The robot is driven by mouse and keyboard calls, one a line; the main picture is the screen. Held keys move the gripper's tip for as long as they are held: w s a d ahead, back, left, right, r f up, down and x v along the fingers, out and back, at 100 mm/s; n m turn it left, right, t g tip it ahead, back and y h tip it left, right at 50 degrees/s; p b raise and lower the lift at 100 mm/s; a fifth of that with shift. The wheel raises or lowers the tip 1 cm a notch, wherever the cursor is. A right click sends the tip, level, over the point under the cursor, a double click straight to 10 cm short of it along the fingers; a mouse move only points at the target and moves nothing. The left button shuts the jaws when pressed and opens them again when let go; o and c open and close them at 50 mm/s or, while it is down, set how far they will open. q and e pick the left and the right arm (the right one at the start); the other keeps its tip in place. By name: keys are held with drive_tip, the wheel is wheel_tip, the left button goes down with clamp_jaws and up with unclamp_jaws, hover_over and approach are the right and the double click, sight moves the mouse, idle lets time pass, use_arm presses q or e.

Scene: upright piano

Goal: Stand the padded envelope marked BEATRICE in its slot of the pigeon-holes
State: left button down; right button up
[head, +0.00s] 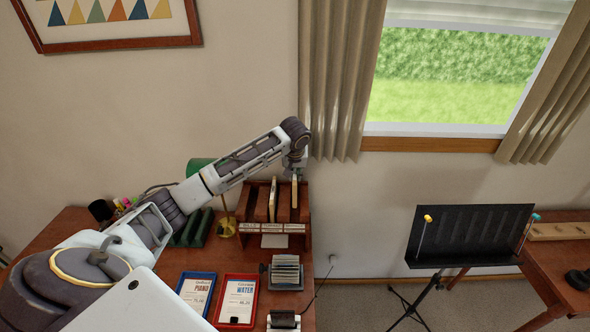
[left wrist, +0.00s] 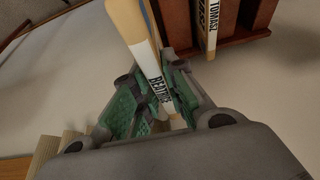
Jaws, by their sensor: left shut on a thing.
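The padded envelope marked BEATRICE (left wrist: 152,70) is tan with a white lettered strip along its edge. My left gripper (left wrist: 155,98) is shut on it, with a green-padded finger on each side. In the head view the left gripper (head: 297,172) is above the right part of the pigeon-holes (head: 250,208), with a tan envelope edge below it. The dark red-brown pigeon-holes also show in the left wrist view (left wrist: 178,24). I cannot tell whether the held envelope's lower end is inside a slot. My right gripper is out of view.
Another envelope (head: 272,201) stands in the middle slot; one reading TOMASZ shows in the left wrist view (left wrist: 211,25). A green lamp (head: 199,167) stands left of the rack. A blue tray (head: 182,283) and red tray (head: 222,309) lie in front on the desk (head: 150,275).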

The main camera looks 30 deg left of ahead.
sight(295, 177)
use_arm(q)
drive_tip(key=shift+f, duration=4.15)
drive_tip(key=c, duration=1.4)
unclamp_jaws()
drive_tip(key=shift+o, duration=0.2)
drive_tip(key=shift+v, duration=6)
drive_tip(key=shift+d+f, duration=0.1)
drive_tip(key=shift+d, duration=0.05)
